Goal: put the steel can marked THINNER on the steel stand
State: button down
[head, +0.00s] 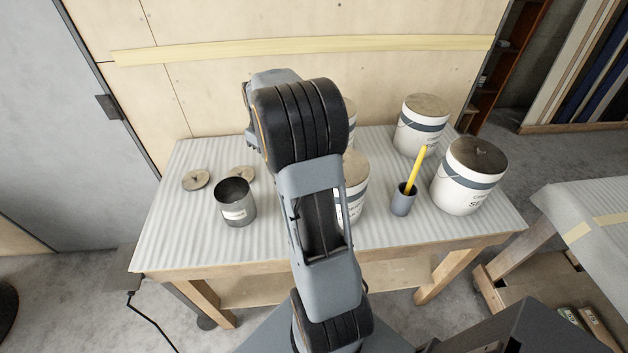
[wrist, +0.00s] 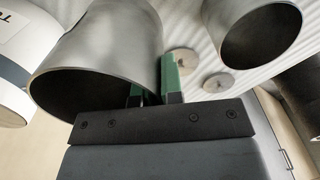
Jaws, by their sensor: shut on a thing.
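My gripper (wrist: 153,92) has green fingers and is shut on the wall of a steel can (wrist: 105,45). One finger is inside the open mouth and one is outside. Any marking on this can is out of sight, and my arm hides the can and gripper in the head view. I cannot make out the steel stand for certain.
Two round lids (head: 196,180) lie by the second can. White pails (head: 468,178) and a grey cup (head: 403,200) with a yellow-handled tool stand right of my arm.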

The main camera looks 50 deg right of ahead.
notch_tip(320, 180, down, 10)
jog(key=shift+r+p, duration=0.15)
jog(key=shift+p, duration=0.6)
jog(key=c, duration=1.3)
grip_release()
